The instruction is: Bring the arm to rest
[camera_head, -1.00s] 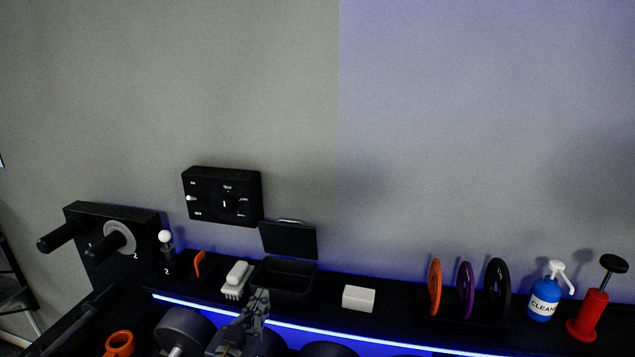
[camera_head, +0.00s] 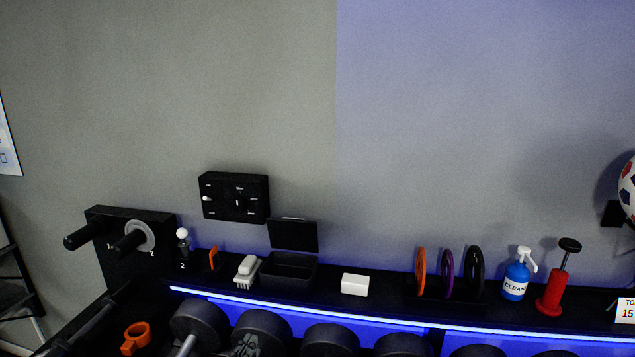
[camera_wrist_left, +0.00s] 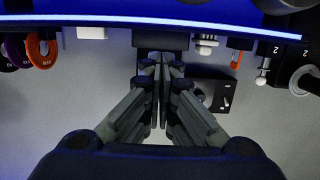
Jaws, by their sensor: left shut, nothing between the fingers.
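My left gripper (camera_head: 247,343) shows at the bottom edge of the head view, low in front of the shelf among the dumbbells, and only partly in frame. In the left wrist view its fingers (camera_wrist_left: 161,62) are together with nothing between them. They are apart from the shelf things. My right gripper is in neither view.
On the shelf stand an open black box (camera_head: 290,273), a white brush (camera_head: 247,270), a white block (camera_head: 355,284), coloured discs (camera_head: 447,272), a blue cleaner bottle (camera_head: 516,276) and a red pump (camera_head: 551,292). Dumbbells (camera_head: 332,339) lie below. A black panel (camera_head: 234,196) is on the wall.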

